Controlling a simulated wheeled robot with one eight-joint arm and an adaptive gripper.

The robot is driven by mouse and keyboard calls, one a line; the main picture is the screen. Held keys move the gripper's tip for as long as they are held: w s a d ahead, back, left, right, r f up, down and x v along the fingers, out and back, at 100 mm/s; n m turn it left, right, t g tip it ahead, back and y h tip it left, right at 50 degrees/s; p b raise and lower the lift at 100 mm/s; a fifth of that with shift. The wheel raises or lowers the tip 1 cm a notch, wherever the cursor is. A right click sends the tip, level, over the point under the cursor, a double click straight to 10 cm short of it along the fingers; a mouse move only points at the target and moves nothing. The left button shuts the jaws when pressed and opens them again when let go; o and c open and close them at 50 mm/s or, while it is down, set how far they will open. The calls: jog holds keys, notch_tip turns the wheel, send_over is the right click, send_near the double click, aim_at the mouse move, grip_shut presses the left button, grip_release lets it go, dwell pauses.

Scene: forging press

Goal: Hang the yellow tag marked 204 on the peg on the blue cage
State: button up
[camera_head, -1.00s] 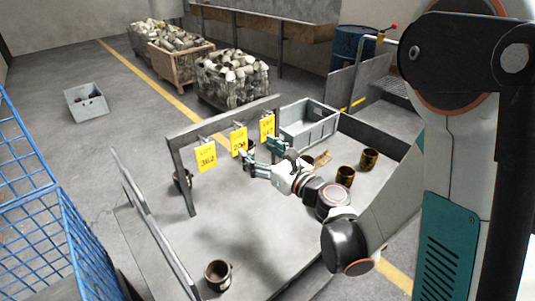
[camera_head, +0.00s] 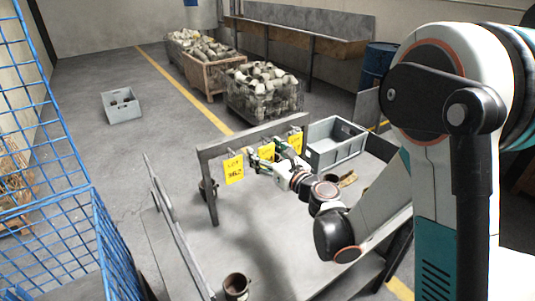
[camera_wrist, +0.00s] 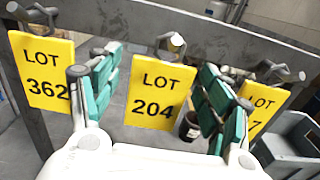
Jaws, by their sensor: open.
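Three yellow tags hang from hooks on a grey rail (camera_head: 240,139). In the wrist view the tag marked 204 (camera_wrist: 158,95) hangs in the middle, between the open green-padded fingers of my gripper (camera_wrist: 158,100). The fingers stand apart on both sides of it. In the head view this tag (camera_head: 267,152) is partly hidden by my gripper (camera_head: 268,162). The tag marked 362 (camera_wrist: 42,72) hangs to its left and another tag (camera_wrist: 262,103), partly covered, to its right. The blue cage (camera_head: 60,190) stands at the left of the head view. I cannot make out its peg.
A grey crate (camera_head: 335,144) sits on the table right of the rail. A brown cup (camera_head: 236,286) stands near the table's front. A low side rail (camera_head: 178,230) runs along the table's left edge, between cage and tags. Bins of parts (camera_head: 262,92) stand behind.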

aim_at(267, 149)
jog(key=c, duration=1.1)
jog(key=shift+c, duration=0.2)
jog(key=shift+w+r+p, duration=0.3)
jog(key=shift+r+p, duration=0.1)
jog(key=shift+r, duration=0.2)
jog(key=shift+s+d+f, duration=0.25)
jog(key=shift+s+d, duration=0.05)
jog(key=shift+s, duration=0.2)
jog(key=shift+s+d+b, duration=0.1)
jog(key=shift+b, duration=0.2)
jog(key=shift+s+d+r, duration=0.3)
jog(key=shift+s+d, duration=0.05)
jog(key=shift+s, duration=0.2)
jog(key=shift+s+d+r, duration=0.3)
jog(key=shift+s+d, duration=0.05)
jog(key=shift+s, duration=0.2)
jog(key=shift+w+a+f, duration=0.2)
jog(key=shift+f, duration=0.25)
jog(key=shift+b+v, duration=0.4)
jog(key=shift+v, duration=0.45)
jog(key=shift+s, duration=0.2)
